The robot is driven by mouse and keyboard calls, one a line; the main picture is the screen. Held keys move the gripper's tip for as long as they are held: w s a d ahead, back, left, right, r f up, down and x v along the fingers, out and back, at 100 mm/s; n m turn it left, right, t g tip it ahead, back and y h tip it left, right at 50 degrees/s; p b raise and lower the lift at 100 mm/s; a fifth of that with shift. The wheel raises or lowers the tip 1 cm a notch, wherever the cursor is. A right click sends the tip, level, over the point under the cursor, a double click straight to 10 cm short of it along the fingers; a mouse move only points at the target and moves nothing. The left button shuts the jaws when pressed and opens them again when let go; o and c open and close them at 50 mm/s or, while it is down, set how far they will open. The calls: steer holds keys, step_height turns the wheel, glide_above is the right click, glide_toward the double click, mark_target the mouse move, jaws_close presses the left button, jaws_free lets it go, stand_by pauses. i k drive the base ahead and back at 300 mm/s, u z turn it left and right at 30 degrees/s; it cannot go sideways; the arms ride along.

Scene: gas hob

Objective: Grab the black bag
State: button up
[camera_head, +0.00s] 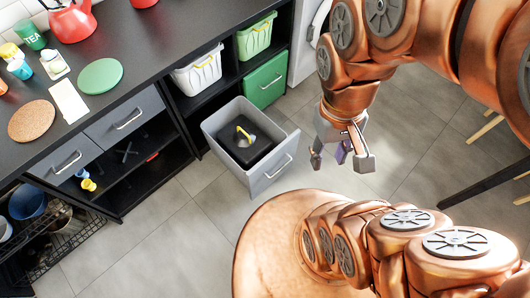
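A black bag (258,152) sits inside an open grey pull-out bin (271,176) below the counter. A curved yellow piece lies on top of the bag, with a small pale patch beside it. My gripper (340,160) hangs to the right of the bin, clear of it and of the bag. Its fingers are spread apart. A small purple part shows between them; I cannot tell whether it belongs to the gripper. The lower part of the bag is hidden by the bin walls.
A green drawer (265,80) and a white basket (198,72) are behind the bin. The dark counter (150,60) holds a red kettle (71,21), a green round board (100,76) and a cork mat (32,121). Tiled floor (165,240) is clear left of my base. Wooden legs stand at the right edge.

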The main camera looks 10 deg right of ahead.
mark_target(246, 144)
steer(key=u, duration=0.5)
steer(key=k, duration=1.05)
steer(key=z, duration=0.25)
steer(key=i, duration=0.65)
steer(key=u, duration=0.45)
steer(key=i, duration=0.85)
steer(key=u, duration=0.9)
